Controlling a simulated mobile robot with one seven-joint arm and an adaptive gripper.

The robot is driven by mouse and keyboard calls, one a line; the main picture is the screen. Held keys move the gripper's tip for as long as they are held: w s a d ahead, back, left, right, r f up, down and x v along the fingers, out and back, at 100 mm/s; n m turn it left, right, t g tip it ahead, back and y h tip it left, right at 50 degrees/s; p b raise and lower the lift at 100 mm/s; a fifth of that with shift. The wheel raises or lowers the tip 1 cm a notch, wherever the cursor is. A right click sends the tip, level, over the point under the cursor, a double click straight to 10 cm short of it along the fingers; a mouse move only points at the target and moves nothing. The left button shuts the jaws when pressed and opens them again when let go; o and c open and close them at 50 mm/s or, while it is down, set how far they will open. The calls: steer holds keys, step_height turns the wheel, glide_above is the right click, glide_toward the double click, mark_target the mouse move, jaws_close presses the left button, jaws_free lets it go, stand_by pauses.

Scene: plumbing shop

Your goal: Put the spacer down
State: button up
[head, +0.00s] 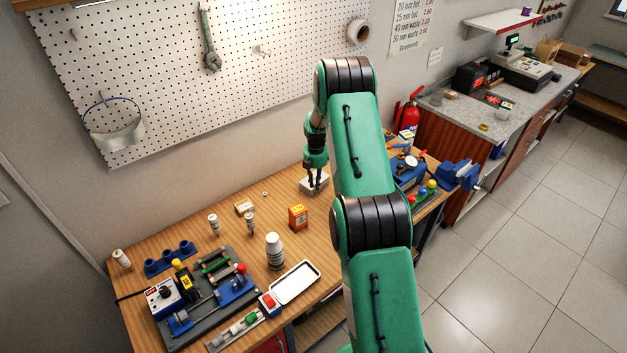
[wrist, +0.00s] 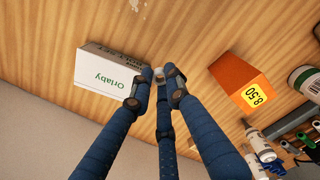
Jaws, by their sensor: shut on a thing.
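My gripper (head: 315,185) is low over the back part of the wooden workbench (head: 180,232). In the wrist view its blue-sleeved fingers (wrist: 159,85) come together at the tips. They are shut on a small pale grey piece, the spacer (wrist: 159,72), most of which the fingertips hide. I cannot tell whether it touches the bench top. A white box marked "Orlaby" (wrist: 108,72) stands close beside the fingertips, on the left in the wrist view. In the head view the spacer is too small to make out.
An orange box priced 8.50 (wrist: 240,82) is right of the fingers in the wrist view; it also shows in the head view (head: 298,217). White bottles (head: 275,252), a white tray (head: 294,283) and blue fittings stand nearer. Bare wood lies between the two boxes.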

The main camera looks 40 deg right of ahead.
steer(key=shift+w+d+f+p, duration=0.15)
steer(key=shift+w+d, duration=0.35)
steer(key=shift+w, duration=0.4)
steer(key=shift+w+d+p, duration=0.15)
steer(key=shift+w+d, duration=0.4)
steer(key=shift+w, duration=0.35)
steer(key=shift+w+d+f+p, duration=0.15)
steer(key=shift+w+d, duration=0.35)
steer(key=shift+w, duration=0.4)
steer(key=shift+f+p, duration=0.45)
steer(key=shift+f, duration=1.3)
steer(key=shift+f, duration=0.15)
steer(key=o, duration=0.7)
steer(key=shift+r, duration=0.2)
steer(key=shift+r+b, duration=1.05)
steer(key=shift+r, duration=4.95)
